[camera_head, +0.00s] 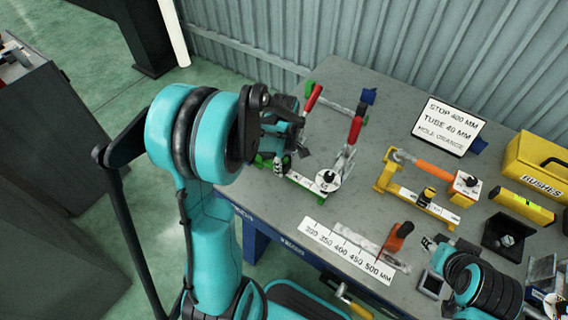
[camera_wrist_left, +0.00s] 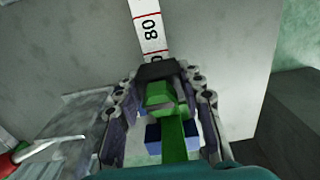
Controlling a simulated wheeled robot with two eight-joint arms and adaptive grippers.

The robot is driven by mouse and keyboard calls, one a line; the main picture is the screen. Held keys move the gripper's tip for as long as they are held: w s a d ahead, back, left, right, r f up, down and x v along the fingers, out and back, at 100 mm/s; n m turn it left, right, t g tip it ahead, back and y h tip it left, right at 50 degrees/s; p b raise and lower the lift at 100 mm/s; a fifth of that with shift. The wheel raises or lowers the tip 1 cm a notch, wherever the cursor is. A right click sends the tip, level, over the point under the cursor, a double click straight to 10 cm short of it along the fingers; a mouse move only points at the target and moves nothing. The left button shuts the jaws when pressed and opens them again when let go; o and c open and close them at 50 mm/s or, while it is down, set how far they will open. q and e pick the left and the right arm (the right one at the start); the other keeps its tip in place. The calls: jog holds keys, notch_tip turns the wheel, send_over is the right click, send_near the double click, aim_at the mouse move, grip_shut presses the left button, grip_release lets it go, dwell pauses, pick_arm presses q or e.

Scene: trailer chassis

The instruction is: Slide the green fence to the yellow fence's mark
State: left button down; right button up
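The green fixture has a white scale and red-handled clamps (camera_head: 355,130). Its green fence (camera_wrist_left: 160,98) shows in the left wrist view at the end of the white scale (camera_wrist_left: 150,28), where an 80 is readable. My left gripper (camera_head: 290,143) is over the left end of the green fixture and hides part of it. Its fingers (camera_wrist_left: 164,120) stand on either side of the green fence, seemingly with gaps. The yellow fixture (camera_head: 385,180) with an orange handle stands to the right. Its dark-topped yellow fence (camera_head: 426,196) sits on its scale; the mark is too small to read.
A ruler plate (camera_head: 348,250) marked 300 to 500 mm lies at the front edge, with an orange stop (camera_head: 398,236) beside it. A sign (camera_head: 450,125), a yellow toolbox (camera_head: 540,160) and a black box (camera_head: 508,237) are at right. My right gripper (camera_head: 430,244) is near the orange stop.

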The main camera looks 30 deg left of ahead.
aim_at(294, 175)
pick_arm(q)
jog(key=shift+s+d, duration=0.2)
jog(key=shift+d, duration=1.85)
jog(key=c, duration=1)
grip_release()
jog(key=shift+o, duration=0.2)
notch_tip(294, 175, up, 12)
